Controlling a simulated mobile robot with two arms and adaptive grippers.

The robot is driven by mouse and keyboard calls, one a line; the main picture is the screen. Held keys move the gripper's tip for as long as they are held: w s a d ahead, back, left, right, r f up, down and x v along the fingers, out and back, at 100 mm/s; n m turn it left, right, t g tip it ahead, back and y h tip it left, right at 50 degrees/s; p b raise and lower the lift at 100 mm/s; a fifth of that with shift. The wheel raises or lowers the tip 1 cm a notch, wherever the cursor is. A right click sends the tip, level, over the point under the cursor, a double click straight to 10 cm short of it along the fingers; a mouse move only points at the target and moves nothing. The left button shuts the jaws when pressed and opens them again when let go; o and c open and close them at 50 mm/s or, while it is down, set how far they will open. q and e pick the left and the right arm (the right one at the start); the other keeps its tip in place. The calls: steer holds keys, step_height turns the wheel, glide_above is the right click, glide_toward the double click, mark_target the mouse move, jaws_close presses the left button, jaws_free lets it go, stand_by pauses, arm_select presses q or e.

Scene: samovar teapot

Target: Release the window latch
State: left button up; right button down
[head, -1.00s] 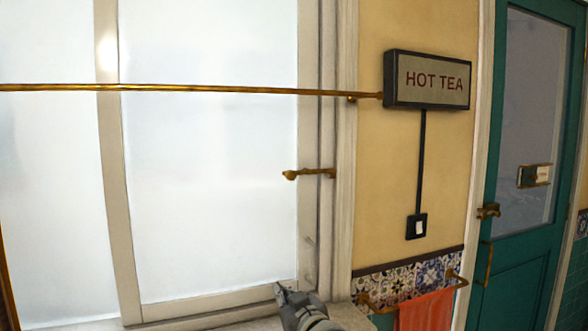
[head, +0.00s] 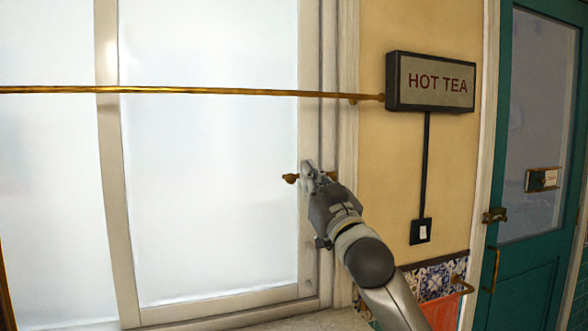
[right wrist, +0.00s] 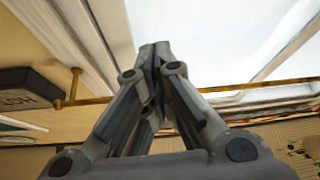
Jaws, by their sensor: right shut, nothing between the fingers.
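The brass window latch (head: 290,178) sits on the right side of the white window frame (head: 311,120) in the head view. Its knobbed end points left over the pane, and the rest is partly hidden behind my gripper. My right gripper (head: 307,168) is at the latch, with its fingertips overlapping it in the picture. I cannot tell whether they touch. In the right wrist view the fingers (right wrist: 155,50) are together and hold nothing. The latch does not show clearly there. My left gripper is not in view.
A brass rod (head: 200,91) runs across the window above the latch. A HOT TEA sign (head: 432,82) hangs on the yellow wall, with a switch (head: 420,231) below it. A red towel (head: 441,311) hangs low at right, beside a green door (head: 522,275).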

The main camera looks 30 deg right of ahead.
step_height(320, 180, up, 5)
steer(key=p, duration=0.4)
glide_above(292, 180)
steer(key=s+a, duration=0.2)
steer(key=s, duration=0.1)
steer(key=f, duration=0.3)
steer(key=d+f, duration=0.1)
steer(key=shift+w+f+p, duration=0.25)
steer(key=shift+w+p, duration=0.05)
steer(key=shift+w, duration=0.05)
steer(key=shift+a+f+n+y+p, duration=0.1)
steer(key=shift+f+n+y+p, duration=0.25)
steer(key=shift+n, duration=0.3)
steer(key=shift+a+f+n+y+p, duration=0.1)
steer(key=shift+n+y, duration=0.35)
steer(key=shift+n, duration=0.2)
step_height(292, 180, down, 2)
steer(key=n+y+p, duration=0.2)
steer(key=n+y, duration=0.1)
steer(key=n, duration=0.2)
steer(key=shift+g+p, duration=0.4)
step_height(292, 180, down, 2)
steer(key=n+y, duration=0.1)
steer(key=n, duration=0.1)
steer(key=shift+n+g+p, duration=0.3)
steer(key=shift+n, duration=0.1)
steer(key=shift+f, duration=0.15)
